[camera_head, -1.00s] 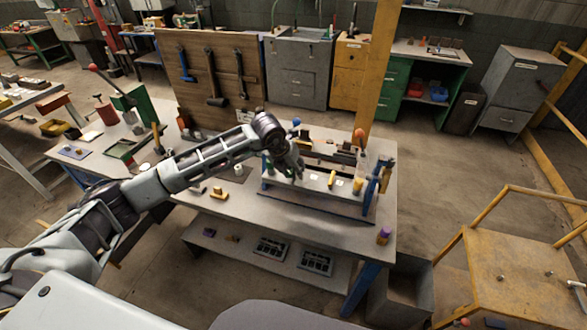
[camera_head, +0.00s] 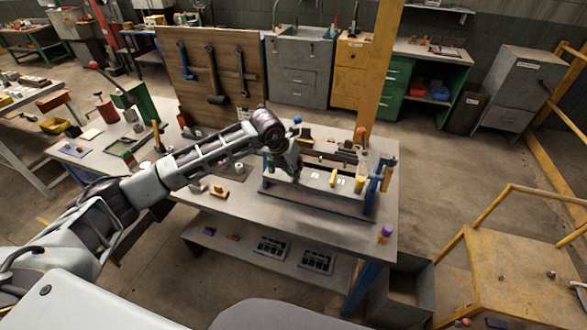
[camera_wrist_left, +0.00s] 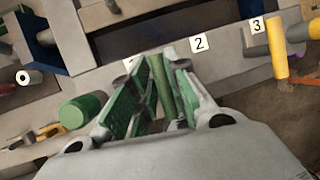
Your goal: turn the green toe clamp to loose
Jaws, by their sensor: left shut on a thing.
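The green toe clamp's handle (camera_wrist_left: 164,88) shows in the left wrist view as a green bar between the green-padded fingers of my left gripper (camera_wrist_left: 155,95). The gripper is shut on it, and the fingers hide part of the clamp. A green cylinder (camera_wrist_left: 84,111) is just left of the fingers; I cannot tell if it belongs to the clamp. In the head view my left gripper (camera_head: 291,170) is at the left part of the bench fixture (camera_head: 310,195), and the clamp is mostly hidden there. My right gripper is not in view.
Number plates 2 (camera_wrist_left: 199,43) and 3 (camera_wrist_left: 257,26) are on the fixture rail. A yellow handle (camera_wrist_left: 277,50) stands beside plate 3. A tool board (camera_head: 212,75) rises behind the bench. A purple-topped object (camera_head: 385,233) stands at the bench's right corner.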

